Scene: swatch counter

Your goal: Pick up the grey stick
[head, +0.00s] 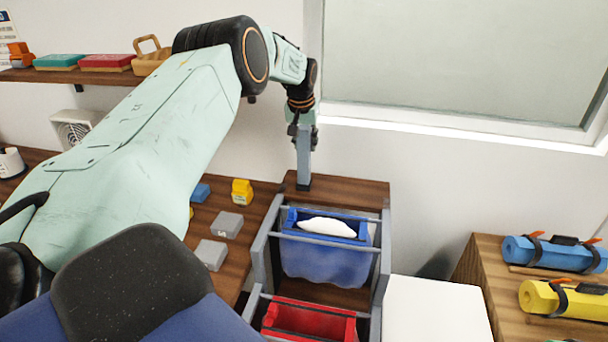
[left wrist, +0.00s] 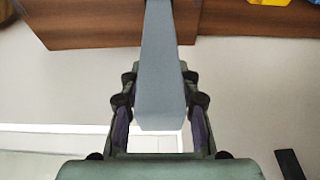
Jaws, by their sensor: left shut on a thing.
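The grey stick (head: 304,158) is a long, straight bar that hangs upright below my left gripper (head: 302,128). The gripper is shut on its upper part. The dark lower end of the stick is at the wooden top (head: 345,190) behind the bins; I cannot tell whether it touches. In the left wrist view, the stick (left wrist: 160,65) runs between the fingers of my left gripper (left wrist: 160,98) and its far end overlaps the brown wood. My right gripper is not in view.
A blue bin (head: 322,262) with a white thing in it and a red bin (head: 310,320) sit in a grey frame in front of the stick. Grey blocks (head: 228,224) and a yellow block (head: 242,192) lie to the left. A window (head: 460,60) is behind.

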